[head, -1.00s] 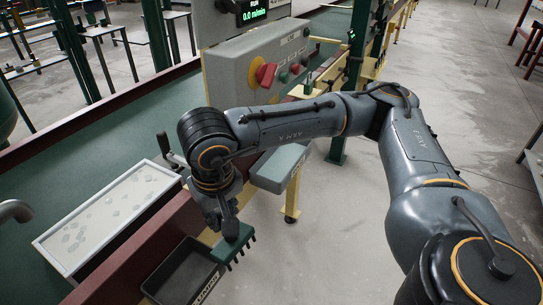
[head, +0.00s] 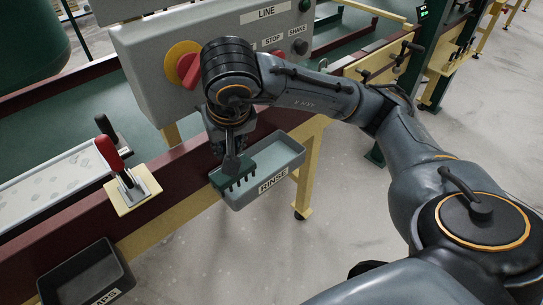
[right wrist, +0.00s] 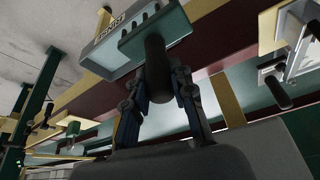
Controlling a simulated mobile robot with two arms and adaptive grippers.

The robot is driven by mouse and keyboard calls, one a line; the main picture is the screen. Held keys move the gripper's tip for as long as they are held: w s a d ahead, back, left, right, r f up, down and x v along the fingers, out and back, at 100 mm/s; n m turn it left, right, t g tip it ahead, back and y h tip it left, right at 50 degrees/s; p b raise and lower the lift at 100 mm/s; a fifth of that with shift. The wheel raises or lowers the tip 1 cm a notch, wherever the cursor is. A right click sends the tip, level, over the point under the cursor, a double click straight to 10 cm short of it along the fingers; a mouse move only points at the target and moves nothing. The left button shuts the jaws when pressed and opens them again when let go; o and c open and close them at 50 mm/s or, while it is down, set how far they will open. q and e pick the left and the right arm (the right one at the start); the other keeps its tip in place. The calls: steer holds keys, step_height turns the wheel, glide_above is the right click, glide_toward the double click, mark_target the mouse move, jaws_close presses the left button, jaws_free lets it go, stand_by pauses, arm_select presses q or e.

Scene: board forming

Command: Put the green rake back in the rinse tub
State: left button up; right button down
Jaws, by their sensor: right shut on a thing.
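My right gripper (head: 230,138) points down and is shut on the upright dark handle of the green rake (head: 236,174). The rake's toothed head hangs at the left part of the grey rinse tub (head: 288,170), which carries a RINSE label. I cannot tell whether the teeth are inside the tub or just above its rim. In the right wrist view, the fingers (right wrist: 158,85) grip the dark handle, with the green rake head (right wrist: 165,32) beyond it beside the tub (right wrist: 118,62). My left gripper is not in view.
The control box (head: 150,75) with a red knob stands close behind my right wrist. A red-handled lever (head: 110,155) on a plate is left of the tub. A dark tray (head: 85,272) sits lower left. The floor right of the tub is clear.

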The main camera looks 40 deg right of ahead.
steer(key=shift+w+d+f, duration=0.1)
steer(key=shift+w+d, duration=0.05)
steer(key=shift+d, duration=0.15)
arm_select(q)
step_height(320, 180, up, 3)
steer(key=p, duration=0.2)
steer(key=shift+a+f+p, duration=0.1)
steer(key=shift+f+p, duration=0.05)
steer(key=shift+p, duration=0.25)
arm_select(e)
steer(key=w+d+f, duration=0.7)
steer(key=d+f, duration=0.4)
steer(key=f, duration=0.1)
steer(key=shift+w+f, duration=0.15)
steer(key=shift+f, duration=0.15)
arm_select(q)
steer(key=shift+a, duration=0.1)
arm_select(e)
steer(key=shift+f, duration=0.15)
steer(key=c, duration=1.1)
jaws_free()
steer(key=shift+c, duration=0.2)
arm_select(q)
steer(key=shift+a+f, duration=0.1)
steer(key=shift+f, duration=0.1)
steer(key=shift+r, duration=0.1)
